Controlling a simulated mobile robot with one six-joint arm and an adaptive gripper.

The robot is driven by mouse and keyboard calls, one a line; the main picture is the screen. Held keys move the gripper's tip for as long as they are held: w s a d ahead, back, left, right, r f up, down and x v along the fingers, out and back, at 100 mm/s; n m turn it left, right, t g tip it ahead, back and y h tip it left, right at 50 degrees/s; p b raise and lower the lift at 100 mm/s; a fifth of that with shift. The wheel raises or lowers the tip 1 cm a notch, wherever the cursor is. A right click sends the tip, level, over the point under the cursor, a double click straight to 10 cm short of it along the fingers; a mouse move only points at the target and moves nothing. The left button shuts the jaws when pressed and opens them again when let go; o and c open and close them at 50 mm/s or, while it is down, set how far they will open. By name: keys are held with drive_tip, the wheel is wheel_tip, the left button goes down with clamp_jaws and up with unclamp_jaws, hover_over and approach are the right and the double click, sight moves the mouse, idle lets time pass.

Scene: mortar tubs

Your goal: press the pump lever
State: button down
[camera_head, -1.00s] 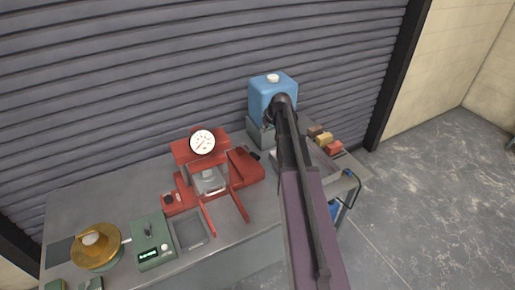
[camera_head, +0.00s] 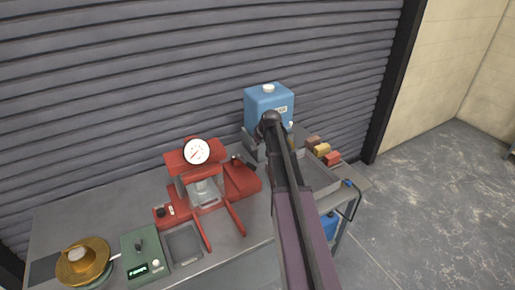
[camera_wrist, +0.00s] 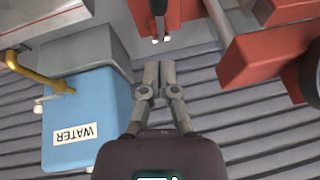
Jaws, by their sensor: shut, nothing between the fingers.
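The red press (camera_head: 205,190) with a round white gauge (camera_head: 196,151) stands on the grey bench. Its red pump block (camera_head: 240,180) is on the right side, with a dark lever (camera_head: 243,162) on top. In the wrist view, the pump block (camera_wrist: 188,12) shows at the top edge, and the black lever (camera_wrist: 158,6) points toward my gripper (camera_wrist: 160,68). My gripper is shut and empty, with its fingertips close together, and appears apart from the lever. In the head view my arm hides most of the gripper.
A blue water tank (camera_head: 268,104) stands behind my arm, with a brass tap (camera_wrist: 42,78). Coloured blocks (camera_head: 322,149) and a grey tray (camera_head: 318,178) lie to the right. A green scale (camera_head: 146,258) and a gold bowl (camera_head: 83,256) are at the front left.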

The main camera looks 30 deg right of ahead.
drive_tip(key=shift+w+a+f+b, duration=0.1)
drive_tip(key=shift+a+f+b, duration=0.1)
drive_tip(key=shift+f+b, duration=0.95)
drive_tip(key=shift+s+a+f+b, duration=0.1)
drive_tip(key=shift+a+f+b, duration=0.15)
drive_tip(key=shift+f+b, duration=0.85)
drive_tip(key=shift+w+a+f+b, duration=0.1)
drive_tip(key=shift+a+f+b, duration=0.1)
drive_tip(key=shift+f+b, duration=0.95)
drive_tip(key=shift+f, duration=0.15)
drive_tip(key=shift+f, duration=0.1)
